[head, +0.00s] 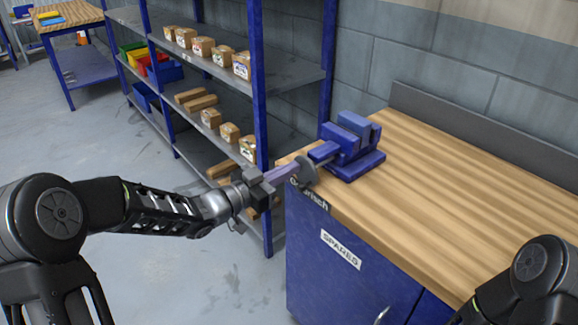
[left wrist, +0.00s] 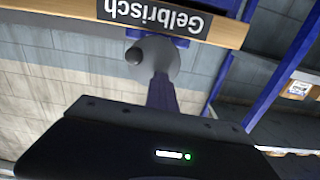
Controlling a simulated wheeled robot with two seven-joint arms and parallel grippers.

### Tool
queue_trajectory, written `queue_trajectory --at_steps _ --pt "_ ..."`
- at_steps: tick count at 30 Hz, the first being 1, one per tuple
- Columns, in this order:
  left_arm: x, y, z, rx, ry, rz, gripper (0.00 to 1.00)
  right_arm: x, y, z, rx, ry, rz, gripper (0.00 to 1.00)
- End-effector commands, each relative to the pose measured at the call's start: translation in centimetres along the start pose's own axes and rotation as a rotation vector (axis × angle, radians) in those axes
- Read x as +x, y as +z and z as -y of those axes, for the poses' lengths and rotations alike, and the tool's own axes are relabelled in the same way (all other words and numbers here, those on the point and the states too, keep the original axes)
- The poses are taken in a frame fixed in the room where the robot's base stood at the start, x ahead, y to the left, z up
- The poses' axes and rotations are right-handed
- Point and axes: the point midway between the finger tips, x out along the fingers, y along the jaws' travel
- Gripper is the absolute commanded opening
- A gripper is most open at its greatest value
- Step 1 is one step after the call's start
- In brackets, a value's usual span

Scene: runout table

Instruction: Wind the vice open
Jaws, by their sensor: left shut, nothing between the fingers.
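The blue vice (head: 358,158) stands on the near left corner of the wooden bench. Its grey round handwheel (head: 307,173) faces left, out over the bench end. The wheel also shows in the left wrist view (left wrist: 165,58), with a dark round knob (left wrist: 135,55) on its face. My left gripper (head: 292,168) is shut and empty, its purplish fingers pointing at the wheel. In the left wrist view its fingers (left wrist: 160,82) overlap the wheel's lower edge; I cannot tell whether they touch. How far the vice jaws are apart is not clear. My right gripper is out of view.
The wooden bench top (head: 460,175) is bare right of the vice, with a wall behind. A blue cabinet marked SPARES (head: 341,249) is below. A shelf rack (head: 262,100) with boxes and bins stands behind my left arm. A second table (head: 70,22) is far left.

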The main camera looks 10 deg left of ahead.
Motion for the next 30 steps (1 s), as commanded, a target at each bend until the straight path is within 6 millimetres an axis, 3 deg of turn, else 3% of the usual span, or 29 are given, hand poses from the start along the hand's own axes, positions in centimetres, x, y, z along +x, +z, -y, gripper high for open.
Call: queue_trajectory --at_steps 19,30 --pt "0.0 0.2 0.2 -0.098 0.000 0.000 0.01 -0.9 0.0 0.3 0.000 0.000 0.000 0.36" --pt "0.0 0.2 0.2 -0.097 0.000 0.000 0.31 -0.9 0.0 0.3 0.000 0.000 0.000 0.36"
